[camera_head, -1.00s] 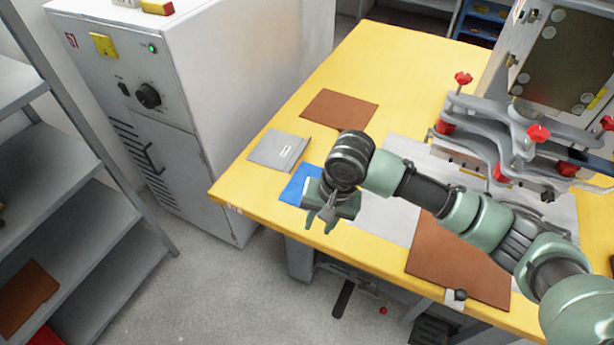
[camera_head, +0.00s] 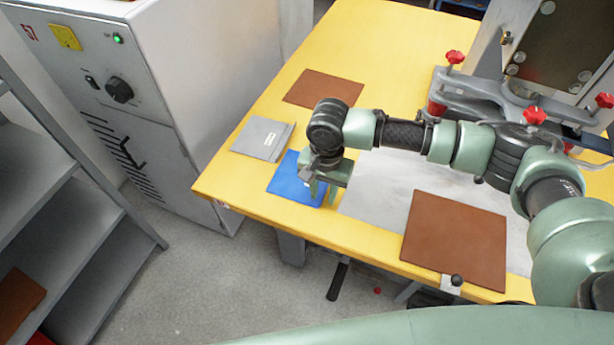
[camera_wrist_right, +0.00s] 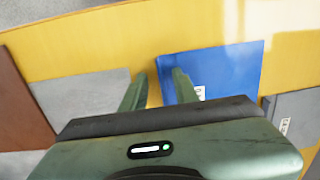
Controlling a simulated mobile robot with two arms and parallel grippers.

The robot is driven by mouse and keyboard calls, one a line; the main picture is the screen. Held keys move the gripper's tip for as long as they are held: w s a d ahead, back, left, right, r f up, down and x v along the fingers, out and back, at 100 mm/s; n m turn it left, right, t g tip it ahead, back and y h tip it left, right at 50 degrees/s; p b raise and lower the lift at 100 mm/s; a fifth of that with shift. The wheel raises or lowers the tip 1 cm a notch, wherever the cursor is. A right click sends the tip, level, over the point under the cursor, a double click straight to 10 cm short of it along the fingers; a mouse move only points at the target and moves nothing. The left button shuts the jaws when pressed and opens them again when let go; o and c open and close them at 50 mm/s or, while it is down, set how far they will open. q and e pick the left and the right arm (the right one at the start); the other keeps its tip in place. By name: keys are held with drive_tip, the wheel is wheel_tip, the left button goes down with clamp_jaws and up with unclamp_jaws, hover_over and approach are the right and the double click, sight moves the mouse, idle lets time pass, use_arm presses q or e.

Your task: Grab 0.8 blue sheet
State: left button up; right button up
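The blue sheet (camera_head: 292,183) lies flat on the yellow table near its front left edge. It also shows in the right wrist view (camera_wrist_right: 228,68), with a small white label partly hidden behind a finger. My right gripper (camera_head: 324,192) is over the right part of the blue sheet and hides some of it. In the right wrist view its two fingers (camera_wrist_right: 155,85) are apart with nothing between them. My left gripper is not in view.
A grey sheet (camera_head: 264,138) lies left of the blue one. Brown sheets lie behind (camera_head: 323,88) and at the front right (camera_head: 455,240). A pale grey surface (camera_head: 382,185) is right of the gripper. A clamping machine with red knobs (camera_head: 535,116) stands at right, a cabinet (camera_head: 190,70) at left.

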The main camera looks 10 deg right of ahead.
drive_tip(key=shift+f, duration=0.15)
clamp_jaws()
idle(1.4)
